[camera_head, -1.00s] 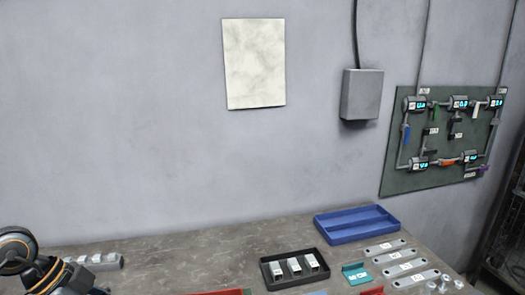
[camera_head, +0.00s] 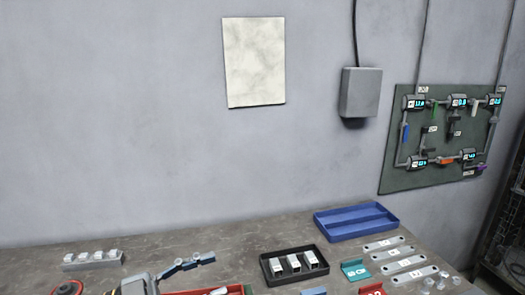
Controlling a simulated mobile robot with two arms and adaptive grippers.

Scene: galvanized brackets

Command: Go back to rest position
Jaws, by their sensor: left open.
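My left gripper (camera_head: 195,262) shows at the bottom left of the head view, its grey jaws reaching to the right over the table near the red tray (camera_head: 249,290). It is open, and I see nothing held between its jaws. The frame's bottom edge cuts off the rest of that arm. My right gripper is out of view.
The table (camera_head: 160,250) holds a grey strip with several blocks (camera_head: 93,260), a black tray (camera_head: 268,278) with three grey pieces, an empty blue tray (camera_head: 355,235), a teal bracket (camera_head: 355,270) and several flat metal bars (camera_head: 405,263). A wall stands behind.

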